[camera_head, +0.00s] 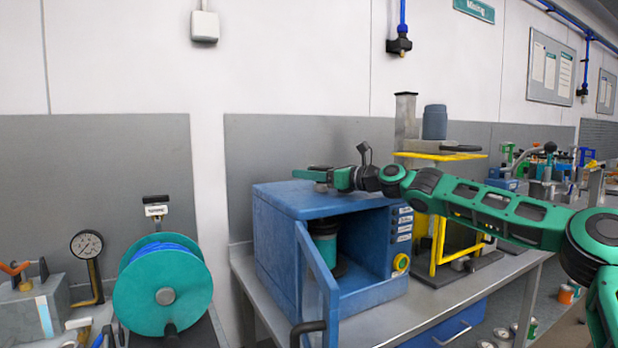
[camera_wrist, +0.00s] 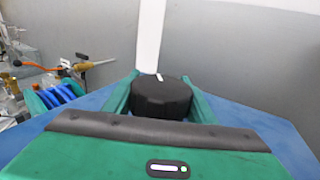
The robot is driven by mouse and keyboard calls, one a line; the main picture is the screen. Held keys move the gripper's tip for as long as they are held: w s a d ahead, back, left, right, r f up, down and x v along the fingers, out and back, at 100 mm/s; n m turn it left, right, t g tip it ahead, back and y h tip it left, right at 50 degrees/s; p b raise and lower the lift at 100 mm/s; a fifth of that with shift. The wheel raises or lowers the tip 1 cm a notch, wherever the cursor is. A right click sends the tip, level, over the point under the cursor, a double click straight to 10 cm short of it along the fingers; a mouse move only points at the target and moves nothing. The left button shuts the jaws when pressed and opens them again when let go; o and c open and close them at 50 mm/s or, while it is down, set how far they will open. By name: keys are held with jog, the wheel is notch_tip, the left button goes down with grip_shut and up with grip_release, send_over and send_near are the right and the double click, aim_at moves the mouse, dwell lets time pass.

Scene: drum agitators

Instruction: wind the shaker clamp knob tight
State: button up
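The blue shaker box (camera_head: 290,230) stands on the bench with its front door swung open and a can (camera_head: 325,245) clamped inside. The black clamp knob (camera_wrist: 161,97), with a white mark on its top, rises from the blue top of the box. My gripper (camera_head: 318,174) reaches in level from the right, just above the box top. In the wrist view, its green fingers (camera_wrist: 163,90) lie along both sides of the knob and appear to touch it. In the head view, the knob is mostly hidden by the gripper.
A yellow frame (camera_head: 440,235) stands right of the box, under my arm. A green reel (camera_head: 162,285) and a dial gauge (camera_head: 87,245) are at the left. The grey wall panel (camera_head: 275,150) is close behind the box. The open blue door (camera_head: 318,290) juts out in front.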

jog(key=shift+a, duration=0.35)
jog(key=shift+d, duration=0.3)
jog(key=shift+m+t+h, duration=0.4)
jog(key=shift+t, duration=0.1)
